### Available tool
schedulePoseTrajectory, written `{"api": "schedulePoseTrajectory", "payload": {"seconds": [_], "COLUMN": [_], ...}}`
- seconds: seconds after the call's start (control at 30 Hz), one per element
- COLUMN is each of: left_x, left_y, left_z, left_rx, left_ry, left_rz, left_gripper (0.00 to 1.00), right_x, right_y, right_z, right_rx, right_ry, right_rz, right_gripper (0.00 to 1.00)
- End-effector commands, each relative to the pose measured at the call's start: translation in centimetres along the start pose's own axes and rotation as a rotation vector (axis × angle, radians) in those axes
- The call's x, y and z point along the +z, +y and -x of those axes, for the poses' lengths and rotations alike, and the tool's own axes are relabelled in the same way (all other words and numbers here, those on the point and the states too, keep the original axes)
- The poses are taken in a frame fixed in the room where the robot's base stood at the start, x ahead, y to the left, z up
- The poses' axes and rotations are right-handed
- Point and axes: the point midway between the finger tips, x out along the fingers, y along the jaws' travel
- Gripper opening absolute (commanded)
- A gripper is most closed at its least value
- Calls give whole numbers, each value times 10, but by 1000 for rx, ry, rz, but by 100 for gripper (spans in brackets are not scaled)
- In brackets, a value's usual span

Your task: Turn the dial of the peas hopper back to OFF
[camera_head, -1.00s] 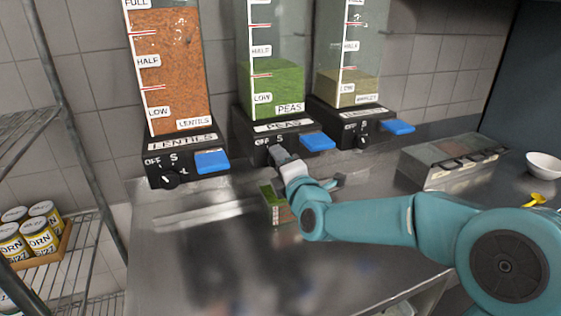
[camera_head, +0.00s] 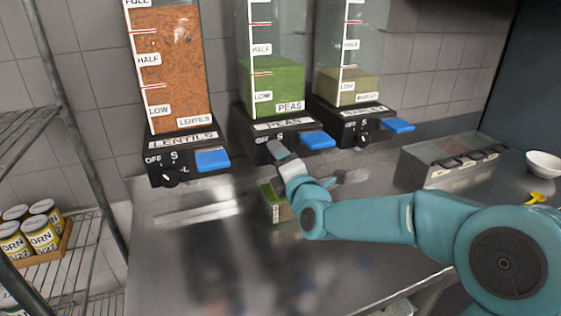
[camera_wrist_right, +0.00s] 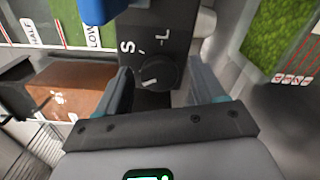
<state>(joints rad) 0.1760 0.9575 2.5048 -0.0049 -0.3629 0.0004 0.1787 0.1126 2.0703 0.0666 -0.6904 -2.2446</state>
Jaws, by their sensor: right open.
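The peas hopper (camera_head: 275,88), partly full of green peas, stands between the lentils hopper and another one. Its black base has a blue lever (camera_head: 317,140). Its dial (camera_wrist_right: 158,73) is hidden behind my gripper in the head view. In the right wrist view the dial lies between the two fingers of my right gripper (camera_wrist_right: 163,88), with clear gaps beside it. The dial's pale mark is on its lower left, away from the S and L letters; OFF is hidden there. The right gripper (camera_head: 277,151) is open at the dial. My left gripper is not in view.
A small open box (camera_head: 278,207) with green contents stands on the steel counter below the peas hopper, close to my arm. The lentils hopper (camera_head: 168,75) is left, the other hopper (camera_head: 342,87) right. A lidded steel container (camera_head: 455,160) stands farther right. Front counter is clear.

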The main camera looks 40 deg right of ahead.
Motion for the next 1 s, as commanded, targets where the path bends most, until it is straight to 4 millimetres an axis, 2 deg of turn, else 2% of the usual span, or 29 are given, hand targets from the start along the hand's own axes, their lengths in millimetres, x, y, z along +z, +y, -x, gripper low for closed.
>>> {"api": "schedulePoseTrajectory", "payload": {"seconds": [0.17, 0.27, 0.5, 0.7, 0.83, 1.0], "left_x": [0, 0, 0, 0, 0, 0], "left_y": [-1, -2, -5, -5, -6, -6], "left_z": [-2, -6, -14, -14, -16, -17], "left_rx": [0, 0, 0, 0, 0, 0], "left_ry": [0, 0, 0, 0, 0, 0], "left_rz": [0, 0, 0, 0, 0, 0], "left_gripper": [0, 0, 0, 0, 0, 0], "right_x": [0, 1, 0, 0, 0, 0], "right_y": [0, 0, 0, 1, 0, 0], "right_z": [8, 26, 90, 137, 154, 163], "right_rx": [2, 3, 5, 4, 3, 0], "right_ry": [-1, -3, -2, -1, 0, 0], "right_rz": [-1, -2, -2, -1, 0, 0], "right_gripper": [69, 69, 69, 69, 69, 69]}}
